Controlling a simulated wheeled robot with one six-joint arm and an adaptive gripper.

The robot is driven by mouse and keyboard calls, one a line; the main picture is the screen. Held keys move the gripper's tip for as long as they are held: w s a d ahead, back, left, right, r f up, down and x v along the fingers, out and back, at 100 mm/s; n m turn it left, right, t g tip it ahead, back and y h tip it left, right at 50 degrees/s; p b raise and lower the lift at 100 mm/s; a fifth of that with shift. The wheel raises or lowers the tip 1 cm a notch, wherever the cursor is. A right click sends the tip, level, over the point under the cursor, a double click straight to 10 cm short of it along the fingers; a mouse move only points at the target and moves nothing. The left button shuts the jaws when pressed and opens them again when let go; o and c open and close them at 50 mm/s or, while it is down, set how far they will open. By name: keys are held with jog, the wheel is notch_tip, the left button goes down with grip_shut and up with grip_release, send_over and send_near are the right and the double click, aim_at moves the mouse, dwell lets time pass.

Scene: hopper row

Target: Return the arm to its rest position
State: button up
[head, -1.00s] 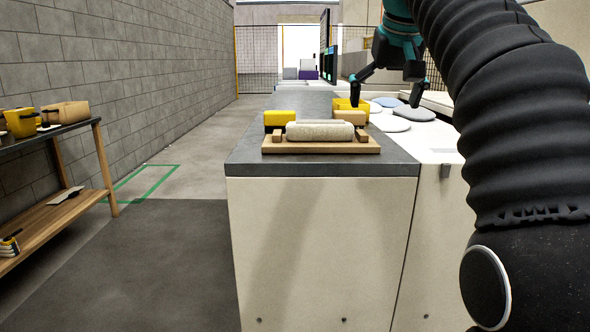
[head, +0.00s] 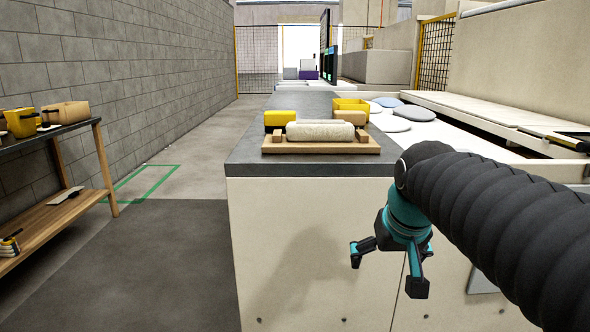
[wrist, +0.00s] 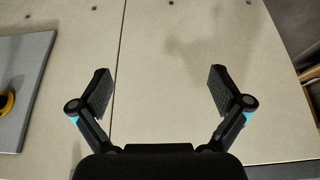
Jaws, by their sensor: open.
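My gripper (head: 387,269) is open and empty in the head view. It hangs below the counter's top edge, in front of the cream cabinet front, with my black ribbed arm reaching in from the right. In the wrist view my gripper (wrist: 160,90) has its two fingers spread wide. Only the cream panel shows between them, with a dark seam running through it.
The dark counter (head: 245,155) holds a wooden tray (head: 320,147) with a pale roll (head: 320,131), a yellow block (head: 279,118) and a yellow bin (head: 351,106). A wooden shelf (head: 105,165) stands at the left. The floor (head: 160,260) between is clear.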

jog(key=s+f, duration=1)
jog(key=s, duration=0.4)
jog(key=shift+s+f, duration=0.2)
